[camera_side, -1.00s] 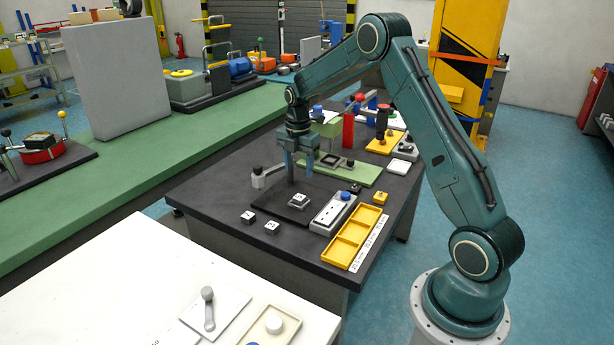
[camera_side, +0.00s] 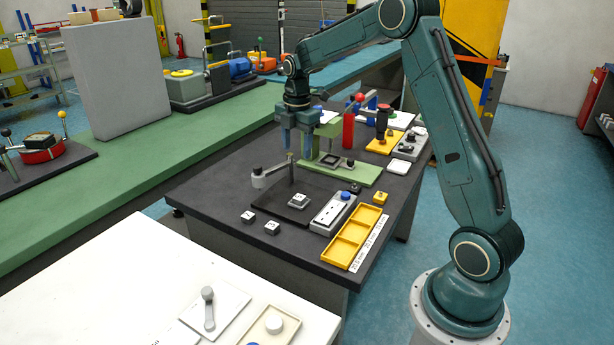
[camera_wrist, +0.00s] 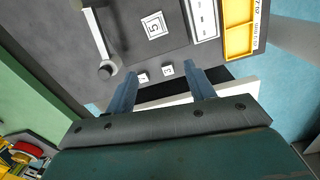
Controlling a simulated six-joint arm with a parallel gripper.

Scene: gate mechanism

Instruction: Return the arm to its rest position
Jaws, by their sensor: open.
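My gripper (camera_side: 297,150) hangs above the dark table, pointing down. Its two blue fingers are apart with nothing between them. It also shows in the wrist view (camera_wrist: 162,84), with the fingers spread. In the side view, below it stands the gate mechanism's grey arm (camera_side: 271,174) with a dark knob, beside a dark plate (camera_side: 284,212). A white numbered block (camera_side: 299,201) sits on that plate. Two small numbered cubes (camera_side: 248,216) (camera_side: 272,228) lie on the table in front of the plate.
A yellow compartment tray (camera_side: 355,238) and a grey slotted block (camera_side: 335,213) stand to the right. A green stand (camera_side: 345,172), a red cylinder (camera_side: 348,130) and a yellow base (camera_side: 384,143) are behind. The table's left part is clear.

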